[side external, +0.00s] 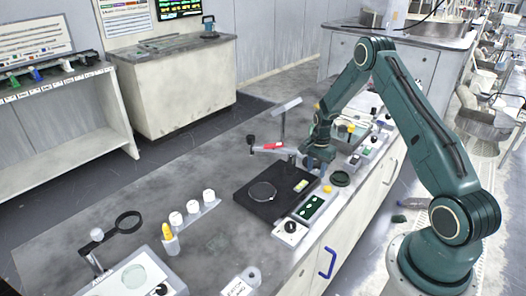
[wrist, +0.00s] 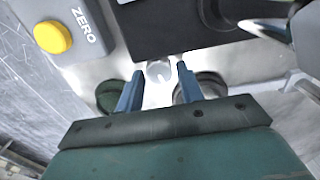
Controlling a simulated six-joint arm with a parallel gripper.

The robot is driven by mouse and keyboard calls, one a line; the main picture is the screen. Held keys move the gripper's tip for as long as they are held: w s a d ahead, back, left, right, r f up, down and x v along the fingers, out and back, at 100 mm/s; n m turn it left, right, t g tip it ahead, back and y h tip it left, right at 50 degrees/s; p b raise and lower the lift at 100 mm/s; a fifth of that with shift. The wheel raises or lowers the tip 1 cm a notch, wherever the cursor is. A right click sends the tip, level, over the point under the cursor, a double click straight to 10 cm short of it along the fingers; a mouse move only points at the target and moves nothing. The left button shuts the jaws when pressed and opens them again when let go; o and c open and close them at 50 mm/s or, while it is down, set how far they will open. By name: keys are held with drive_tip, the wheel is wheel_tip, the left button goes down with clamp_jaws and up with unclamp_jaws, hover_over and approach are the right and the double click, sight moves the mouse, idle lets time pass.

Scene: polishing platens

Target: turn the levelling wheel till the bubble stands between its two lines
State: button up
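A black platen base (side external: 262,208) with a round disc (side external: 262,191) stands on the bench, and a small yellow-green vial (side external: 301,185) sits at its right side. The bubble and its lines are too small to read. My gripper (side external: 318,165) is low beside the base's right rear corner. In the wrist view, its two blue fingers (wrist: 159,72) are apart. A pale round metal part (wrist: 158,72) shows between the fingertips, close to the black block's edge; I cannot tell whether it is the levelling wheel. Dark rounded shapes lie partly hidden behind both fingers.
A yellow button (wrist: 53,37), labelled ZERO, lies near the gripper. A dark round dish (side external: 340,178) and a panel with green marks (side external: 311,207) stand right of the base. A jointed stand with a red part (side external: 272,146) is behind it.

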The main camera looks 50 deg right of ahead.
sight(316, 171)
wheel_tip(316, 171, up, 13)
idle(0.6)
drive_tip(key=s+a+r+n+t, duration=0.1)
drive_tip(key=s+a+r+n, duration=0.25)
drive_tip(key=a+r, duration=0.6)
drive_tip(key=s+a+r+n+t, duration=0.25)
drive_tip(key=a+r+n, duration=0.25)
drive_tip(key=a+r, duration=0.4)
drive_tip(key=s+a+r+n+t, duration=0.1)
drive_tip(key=s+a+n, duration=0.3)
drive_tip(key=s, duration=0.5)
drive_tip(key=s+a+r+n+t, duration=0.1)
drive_tip(key=s+a+r+n, duration=0.2)
drive_tip(key=s, duration=0.6)
drive_tip(key=shift+a+r+n, duration=0.25)
drive_tip(key=shift+a+n, duration=1)
drive_tip(key=shift+a, duration=0.1)
